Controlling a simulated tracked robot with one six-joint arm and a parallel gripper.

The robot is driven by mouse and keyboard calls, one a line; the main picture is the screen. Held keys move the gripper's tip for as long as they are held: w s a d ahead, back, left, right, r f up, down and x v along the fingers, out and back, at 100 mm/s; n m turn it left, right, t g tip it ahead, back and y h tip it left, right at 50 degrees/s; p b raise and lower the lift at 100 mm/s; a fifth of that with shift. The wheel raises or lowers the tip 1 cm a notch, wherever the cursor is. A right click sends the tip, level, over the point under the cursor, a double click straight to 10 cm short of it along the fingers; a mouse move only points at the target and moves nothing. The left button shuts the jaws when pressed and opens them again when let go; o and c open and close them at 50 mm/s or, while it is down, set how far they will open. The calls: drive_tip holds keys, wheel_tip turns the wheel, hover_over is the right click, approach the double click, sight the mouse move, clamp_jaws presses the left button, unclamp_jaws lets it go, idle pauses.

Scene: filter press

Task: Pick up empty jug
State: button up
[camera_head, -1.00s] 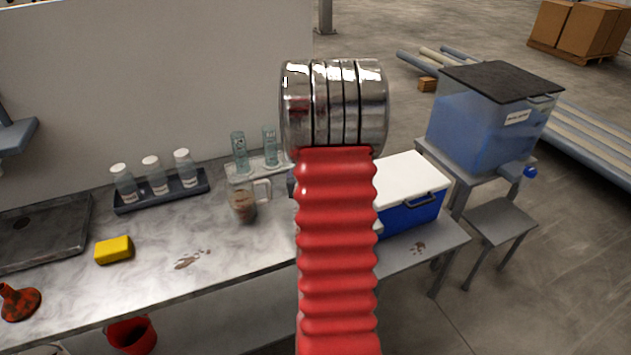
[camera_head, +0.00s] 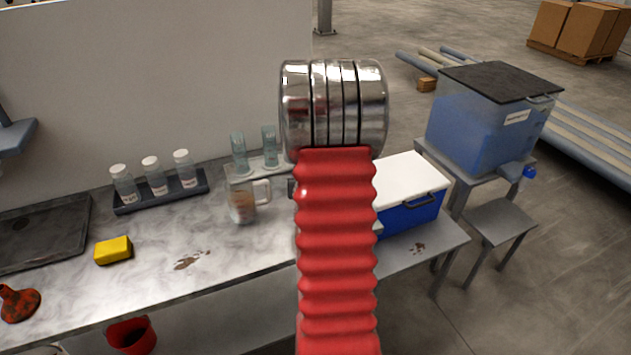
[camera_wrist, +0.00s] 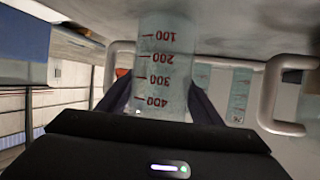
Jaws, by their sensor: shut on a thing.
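A clear jug (camera_wrist: 163,60) with red marks from 100 to 400 stands between my gripper's dark fingers in the wrist view, which shows the scene upside down. My gripper (camera_wrist: 160,98) is shut on it. The jug looks empty, and a pale handle shows on its left side in that view. Its base end is near the counter, but I cannot tell whether it touches. In the head view my red arm hides the held jug and nearly all of my gripper.
A jug with brown contents (camera_head: 242,206) stands on the counter (camera_head: 235,255) left of my arm. Clear cylinders (camera_head: 239,154) stand on a rack behind it. Also there are a bottle tray (camera_head: 160,198), yellow sponge (camera_head: 113,250) and blue cooler (camera_head: 412,212). The counter's front middle is mostly clear.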

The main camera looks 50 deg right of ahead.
drive_tip(key=shift+r, duration=5.05)
